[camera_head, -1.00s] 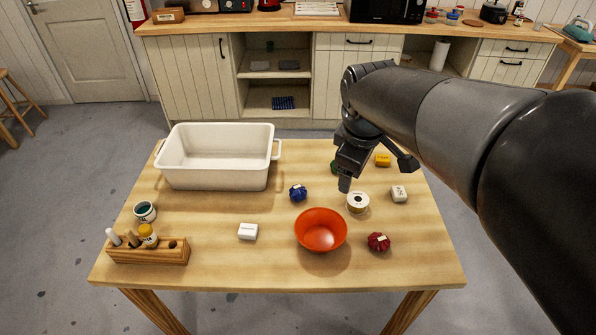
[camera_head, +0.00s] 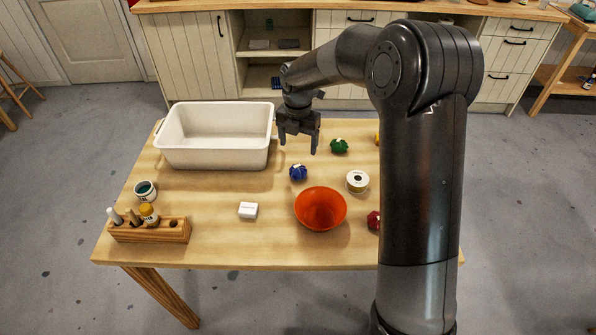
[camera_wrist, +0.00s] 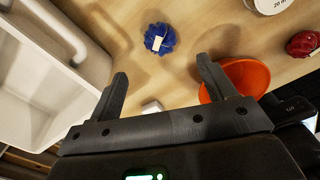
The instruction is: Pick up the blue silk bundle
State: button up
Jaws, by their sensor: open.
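The blue silk bundle (camera_head: 298,172) is a small crumpled ball with a white label. It sits on the wooden table between the white tub and the orange bowl. In the wrist view the blue bundle (camera_wrist: 159,38) lies beyond the fingertips, near the middle line of the jaws. My gripper (camera_head: 299,145) is open and empty, pointing down above the table, a little behind and above the bundle. Its two fingers (camera_wrist: 163,70) are spread wide in the wrist view. Nothing hides the bundle.
A white tub (camera_head: 213,164) stands to the left. An orange bowl (camera_head: 320,209) is in front of the bundle. A spool (camera_head: 357,181), a green bundle (camera_head: 339,146) and a red bundle (camera_head: 373,220) are to the right. A white block (camera_head: 248,210) and a wooden rack (camera_head: 150,231) are front left.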

aim_at(298, 168)
notch_tip(298, 168, down, 6)
jog(key=shift+r, duration=0.25)
jog(key=f, duration=0.5)
jog(key=shift+s+f, duration=0.2)
jog(key=shift+f, duration=0.15)
jog(key=c, duration=1.1)
